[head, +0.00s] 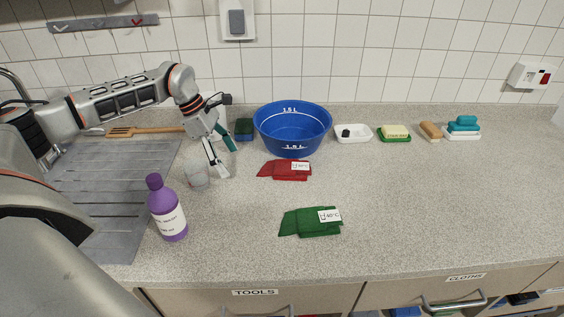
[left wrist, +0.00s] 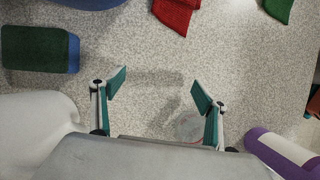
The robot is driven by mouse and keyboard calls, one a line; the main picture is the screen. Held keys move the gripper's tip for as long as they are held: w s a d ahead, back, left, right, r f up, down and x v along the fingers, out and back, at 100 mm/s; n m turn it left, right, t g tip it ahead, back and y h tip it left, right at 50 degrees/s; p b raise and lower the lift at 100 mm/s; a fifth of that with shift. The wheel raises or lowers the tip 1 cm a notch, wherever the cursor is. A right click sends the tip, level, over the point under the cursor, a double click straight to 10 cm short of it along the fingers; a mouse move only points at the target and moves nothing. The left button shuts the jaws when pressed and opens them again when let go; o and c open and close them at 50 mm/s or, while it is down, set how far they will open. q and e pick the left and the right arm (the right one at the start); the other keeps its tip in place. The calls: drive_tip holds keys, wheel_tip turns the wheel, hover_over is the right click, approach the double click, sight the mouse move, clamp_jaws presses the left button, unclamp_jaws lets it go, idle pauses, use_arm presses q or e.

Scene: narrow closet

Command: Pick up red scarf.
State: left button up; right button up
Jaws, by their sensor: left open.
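The red scarf (head: 283,172) lies folded on the speckled counter just in front of the blue basin, with a white label on it. A part of it shows at the top edge of the left wrist view (left wrist: 174,14). My left gripper (head: 225,158) is to the left of the scarf, pointing down over the counter and apart from it. In the left wrist view its two fingers (left wrist: 160,84) are spread with only bare counter between the tips. My right gripper is not in view.
A clear glass (head: 197,174) stands close to my left gripper, and a purple bottle (head: 167,212) stands nearer the front. The blue basin (head: 292,132) is behind the scarf. A green folded cloth (head: 310,226) lies in front. The counter's right side (head: 450,200) is clear.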

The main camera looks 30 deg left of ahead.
sight(268, 165)
use_arm(q)
drive_tip(key=d, duration=0.1)
drive_tip(key=w+d, duration=0.1)
drive_tip(key=d, duration=0.2)
drive_tip(key=shift+w+d+r+p, duration=0.2)
drive_tip(key=shift+w+d+p, duration=0.15)
drive_tip(key=shift+w+d+f, duration=0.1)
drive_tip(key=shift+w+d, duration=0.2)
drive_tip(key=shift+d, duration=0.2)
drive_tip(key=d, duration=0.1)
drive_tip(key=w+d, duration=0.1)
drive_tip(key=d, duration=0.1)
drive_tip(key=w+d+p, duration=0.1)
drive_tip(key=shift+w+d, duration=0.15)
drive_tip(key=shift+d, duration=0.2)
drive_tip(key=shift+f, duration=0.55)
drive_tip(key=c, duration=1.2)
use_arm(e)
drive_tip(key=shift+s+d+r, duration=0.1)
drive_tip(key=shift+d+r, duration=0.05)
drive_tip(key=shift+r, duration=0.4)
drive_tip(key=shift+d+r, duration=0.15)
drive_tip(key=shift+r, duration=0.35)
